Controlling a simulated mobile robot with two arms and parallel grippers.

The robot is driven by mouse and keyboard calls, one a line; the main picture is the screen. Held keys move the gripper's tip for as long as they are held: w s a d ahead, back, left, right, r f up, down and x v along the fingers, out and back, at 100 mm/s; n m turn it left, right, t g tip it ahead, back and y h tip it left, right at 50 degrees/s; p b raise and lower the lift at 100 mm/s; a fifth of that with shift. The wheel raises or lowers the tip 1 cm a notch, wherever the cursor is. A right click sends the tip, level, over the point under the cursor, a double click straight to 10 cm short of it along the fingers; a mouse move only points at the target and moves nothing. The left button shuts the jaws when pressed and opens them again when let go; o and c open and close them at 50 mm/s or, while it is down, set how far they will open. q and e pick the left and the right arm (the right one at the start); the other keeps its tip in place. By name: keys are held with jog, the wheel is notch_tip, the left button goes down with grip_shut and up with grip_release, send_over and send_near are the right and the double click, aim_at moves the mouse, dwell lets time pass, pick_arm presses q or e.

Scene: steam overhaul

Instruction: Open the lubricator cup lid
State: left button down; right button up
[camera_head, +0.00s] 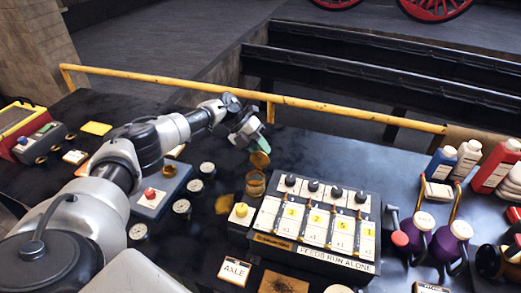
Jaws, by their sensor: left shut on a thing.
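The lubricator cup (255,184) is a small amber, glassy cup at the back left corner of the dark feed box. Its lid (260,160), a round amber disc, stands raised and tilted at the cup's back edge, so the lid is at least partly open. My left gripper (259,147) reaches in from the left and is shut at the lid's upper edge, just above and behind the cup. The fingertips are small and partly hidden, so the exact grip is hard to see. My right gripper is not in view.
The feed box (318,268) has several black knobs and number cards. A yellow button (241,211) stands left of it. Several round white-topped pieces and a red-button box (149,199) lie under my left arm. Purple oil cans (449,243) stand right. A yellow rail (330,108) runs behind.

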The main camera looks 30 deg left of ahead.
pick_arm(q)
jog(key=c, duration=1.1)
grip_release()
jog(key=shift+o, duration=0.2)
jog(key=b+v, duration=0.4)
jog(key=v, duration=0.6)
jog(key=shift+a+r, duration=0.25)
